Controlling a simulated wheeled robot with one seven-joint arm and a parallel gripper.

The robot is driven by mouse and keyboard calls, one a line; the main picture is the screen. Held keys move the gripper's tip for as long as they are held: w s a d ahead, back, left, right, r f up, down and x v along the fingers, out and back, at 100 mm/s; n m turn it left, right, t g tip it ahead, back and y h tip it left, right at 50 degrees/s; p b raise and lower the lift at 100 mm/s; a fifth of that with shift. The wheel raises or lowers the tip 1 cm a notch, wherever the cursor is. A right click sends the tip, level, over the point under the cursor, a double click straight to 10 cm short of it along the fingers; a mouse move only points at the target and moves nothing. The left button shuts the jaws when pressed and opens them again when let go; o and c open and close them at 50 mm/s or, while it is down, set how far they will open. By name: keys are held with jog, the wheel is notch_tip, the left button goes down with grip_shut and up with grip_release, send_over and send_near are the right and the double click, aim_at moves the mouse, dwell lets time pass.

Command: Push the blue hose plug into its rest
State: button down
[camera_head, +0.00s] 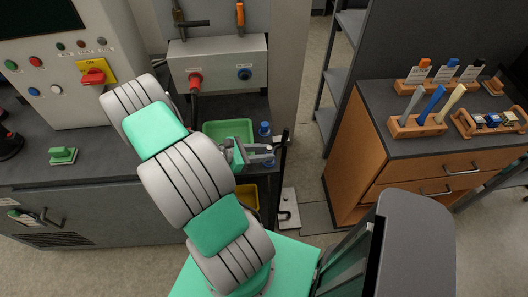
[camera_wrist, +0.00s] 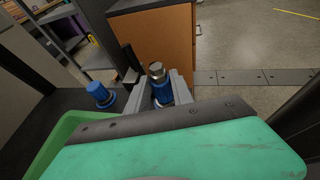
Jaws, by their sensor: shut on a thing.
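My gripper (camera_head: 270,155) is shut on a blue plug (camera_wrist: 162,92) with a metal tip pointing up. In the wrist view my two fingers (camera_wrist: 160,90) stand on either side of it. In the head view the fingers mostly cover the plug, and only bits of blue (camera_head: 269,162) show. A second blue piece (camera_wrist: 98,92) with a wider base stands apart, left of my gripper in the wrist view; it also shows in the head view (camera_head: 264,130). I cannot tell which part is the rest, and no blue hose is clearly visible.
A green tray (camera_head: 228,130) lies beside my gripper. A dark upright post (camera_head: 284,150) stands close past my fingertips. A panel behind has a red plug (camera_head: 195,80) and a blue port (camera_head: 244,73). A wooden cabinet (camera_head: 345,160) stands to the right, across a floor gap.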

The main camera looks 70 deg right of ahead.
jog(key=c, duration=1)
grip_release()
jog(key=shift+c, duration=0.2)
jog(key=shift+o, duration=0.6)
jog(key=o, duration=0.4)
jog(key=shift+c, duration=0.2)
jog(key=shift+w, duration=0.1)
jog(key=shift+w+a+r+p, duration=0.35)
jog(key=shift+w+a, duration=0.1)
jog(key=shift+p+v, duration=0.65)
jog(key=shift+v, duration=1.1)
